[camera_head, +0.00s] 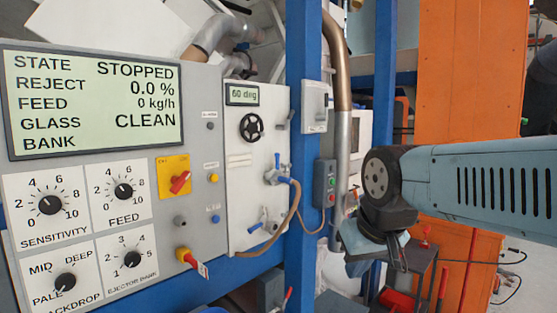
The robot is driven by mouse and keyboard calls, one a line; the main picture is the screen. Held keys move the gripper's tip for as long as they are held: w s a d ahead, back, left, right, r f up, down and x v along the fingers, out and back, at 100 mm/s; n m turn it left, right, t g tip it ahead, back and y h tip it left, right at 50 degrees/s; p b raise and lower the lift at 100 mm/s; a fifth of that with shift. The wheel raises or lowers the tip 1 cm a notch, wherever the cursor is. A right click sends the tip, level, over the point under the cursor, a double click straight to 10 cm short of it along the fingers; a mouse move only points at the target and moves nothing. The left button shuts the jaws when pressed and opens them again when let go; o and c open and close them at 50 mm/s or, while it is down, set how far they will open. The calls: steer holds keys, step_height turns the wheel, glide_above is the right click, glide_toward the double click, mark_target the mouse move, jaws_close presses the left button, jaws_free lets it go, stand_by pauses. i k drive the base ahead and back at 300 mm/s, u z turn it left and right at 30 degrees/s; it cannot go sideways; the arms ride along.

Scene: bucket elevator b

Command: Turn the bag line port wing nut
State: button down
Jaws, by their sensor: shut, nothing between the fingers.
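No part is marked as the bag line port, and I cannot tell for sure which fitting is its wing nut. On the pale panel (240,190), a metal fitting with a blue handle (279,172) has a tan hose (296,205) on it. A lower metal fitting with a small blue lever (258,226) sits beneath it. My gripper (388,252) hangs below my wrist at the right, clear of the panel and apart from both fittings. It is shut and empty, seen partly from behind; its fingertips are hard to make out.
A blue upright post (304,120) stands between the panel and my arm. A black handwheel (251,127) and a "60 deg" display (243,94) are above the fittings. The control console (95,100) fills the left.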

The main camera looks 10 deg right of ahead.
mark_target(288, 166)
steer(key=u, duration=0.05)
steer(key=i, duration=0.9)
steer(key=z, duration=0.1)
